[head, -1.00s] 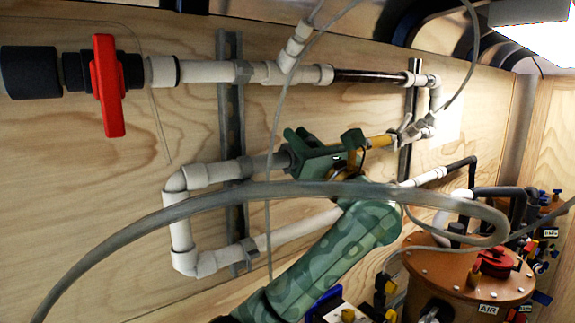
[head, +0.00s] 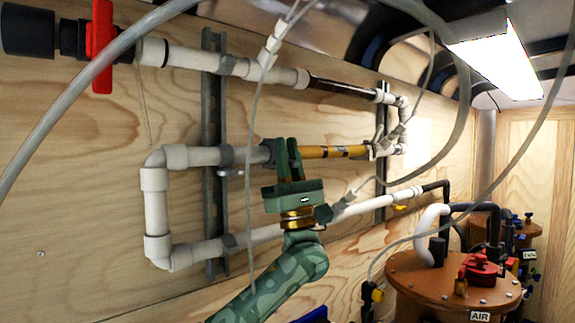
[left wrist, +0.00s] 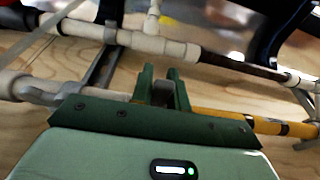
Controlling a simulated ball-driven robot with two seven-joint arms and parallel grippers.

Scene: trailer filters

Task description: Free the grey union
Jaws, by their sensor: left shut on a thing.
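The grey union (head: 262,154) sits in the middle pipe run, between the white pipe (head: 205,156) on its left and the yellow filter tube (head: 335,151) on its right. My green left gripper (head: 288,152) comes up from below, its two fingers pointing up at the union's right end. In the left wrist view the fingers (left wrist: 164,88) are shut on the grey union (left wrist: 161,94), which shows between them. The fingers hide part of the union, so I cannot tell whether it has turned. My right gripper is not in view.
A grey hose (head: 80,88) arches across the front of the view. A red valve handle (head: 102,45) is at the upper left. Metal rails (head: 214,110) hold the pipes to the wooden wall. Brown tanks (head: 430,275) stand at the lower right.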

